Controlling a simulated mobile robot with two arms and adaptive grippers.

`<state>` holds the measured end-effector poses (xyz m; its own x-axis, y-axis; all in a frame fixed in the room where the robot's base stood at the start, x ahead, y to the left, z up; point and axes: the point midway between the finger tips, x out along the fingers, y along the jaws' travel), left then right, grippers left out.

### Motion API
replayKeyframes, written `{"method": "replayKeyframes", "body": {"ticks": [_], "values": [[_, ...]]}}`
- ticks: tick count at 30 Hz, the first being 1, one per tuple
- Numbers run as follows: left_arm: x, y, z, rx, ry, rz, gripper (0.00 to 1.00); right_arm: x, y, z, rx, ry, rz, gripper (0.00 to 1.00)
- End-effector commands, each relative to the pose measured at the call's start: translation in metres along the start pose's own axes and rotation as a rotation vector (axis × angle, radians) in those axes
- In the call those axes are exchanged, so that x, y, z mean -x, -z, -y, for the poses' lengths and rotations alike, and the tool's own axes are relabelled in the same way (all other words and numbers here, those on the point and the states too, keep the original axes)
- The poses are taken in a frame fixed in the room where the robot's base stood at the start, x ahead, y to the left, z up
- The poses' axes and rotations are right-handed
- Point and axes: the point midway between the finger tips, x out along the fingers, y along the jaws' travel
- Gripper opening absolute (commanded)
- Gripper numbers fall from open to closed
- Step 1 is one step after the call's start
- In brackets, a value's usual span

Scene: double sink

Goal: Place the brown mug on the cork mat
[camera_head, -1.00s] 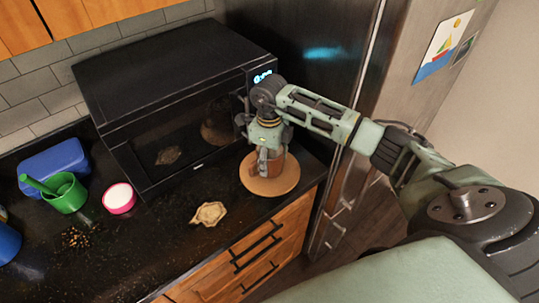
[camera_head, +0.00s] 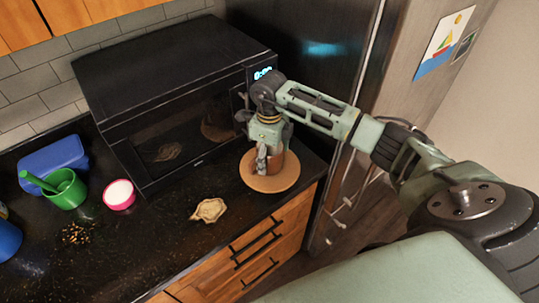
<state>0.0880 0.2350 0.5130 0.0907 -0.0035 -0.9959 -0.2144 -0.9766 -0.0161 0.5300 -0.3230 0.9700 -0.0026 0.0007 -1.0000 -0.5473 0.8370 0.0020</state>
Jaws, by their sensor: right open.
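The brown mug (camera_head: 275,163) stands upright on the round cork mat (camera_head: 270,184), near the counter's right end. My right gripper (camera_head: 264,160) points down at the mug from above, with its fingers around or just beside it. The gripper is open, and it hides the mug's upper part and left side. Whether the fingers touch the mug I cannot tell. My left gripper is not in view.
A black microwave (camera_head: 175,90) stands behind the mat. A leaf-shaped tan dish (camera_head: 209,210) lies left of the mat. A pink cup (camera_head: 119,194), a green mortar (camera_head: 66,189) and a blue box (camera_head: 52,160) stand farther left. The steel fridge (camera_head: 310,100) is at right.

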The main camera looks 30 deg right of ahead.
Motion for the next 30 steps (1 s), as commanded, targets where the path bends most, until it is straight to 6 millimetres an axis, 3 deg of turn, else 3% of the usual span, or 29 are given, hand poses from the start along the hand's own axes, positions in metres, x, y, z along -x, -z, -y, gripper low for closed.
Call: {"method": "replayKeyframes", "body": {"ticks": [5,12,18,30], "values": [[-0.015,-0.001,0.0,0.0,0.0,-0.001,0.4,0.026,-0.001,0.002,0.002,0.005,0.006,0.77],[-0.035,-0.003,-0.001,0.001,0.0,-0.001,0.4,0.079,-0.001,0.001,0.0,0.004,0.006,0.77],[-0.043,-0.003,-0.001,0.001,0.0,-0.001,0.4,0.11,-0.001,0.0,0.0,0.001,0.004,0.77],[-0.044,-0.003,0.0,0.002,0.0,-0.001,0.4,0.121,0.0,0.0,0.0,0.0,0.0,0.77]]}}
